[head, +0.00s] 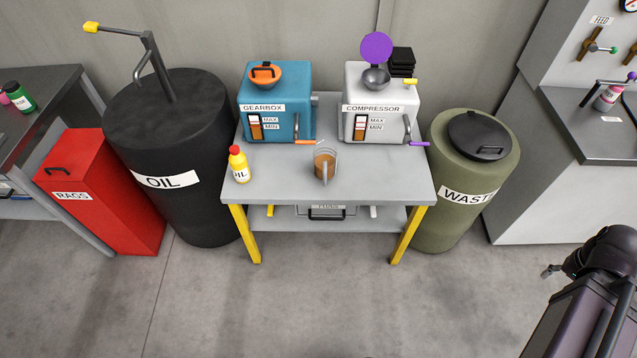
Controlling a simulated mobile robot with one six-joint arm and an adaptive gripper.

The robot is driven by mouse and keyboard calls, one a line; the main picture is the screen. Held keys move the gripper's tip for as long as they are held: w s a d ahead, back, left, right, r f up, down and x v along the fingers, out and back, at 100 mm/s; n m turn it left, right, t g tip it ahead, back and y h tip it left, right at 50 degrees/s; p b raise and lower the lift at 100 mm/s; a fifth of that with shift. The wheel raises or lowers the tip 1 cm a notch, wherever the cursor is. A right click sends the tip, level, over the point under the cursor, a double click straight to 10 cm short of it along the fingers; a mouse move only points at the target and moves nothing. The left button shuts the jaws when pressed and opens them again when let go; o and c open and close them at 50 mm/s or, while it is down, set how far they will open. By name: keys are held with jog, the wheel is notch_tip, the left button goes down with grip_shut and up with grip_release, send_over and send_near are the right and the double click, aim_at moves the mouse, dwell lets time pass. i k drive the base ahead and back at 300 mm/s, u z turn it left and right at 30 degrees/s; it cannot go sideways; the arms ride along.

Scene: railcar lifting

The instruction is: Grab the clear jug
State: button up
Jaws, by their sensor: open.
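The clear jug (325,168) stands upright on the grey table, a little right of its middle, and holds brown liquid. A handle shows on its side facing me. My gripper (550,271) shows only in part at the lower right, open, in front of the grey cabinet on the right. It is well to the right of the jug and apart from it. Nothing shows held in it.
A yellow oil bottle (238,166) stands left of the jug. Behind are the blue gearbox (290,88) and white compressor (356,90). A black oil drum (165,125) and green waste bin (462,213) flank the table (275,192). The floor in front is clear.

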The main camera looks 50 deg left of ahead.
aim_at(324, 153)
jog(key=k, duration=0.6)
jog(key=u, duration=1.7)
jog(key=i, duration=0.55)
jog(key=z, duration=0.2)
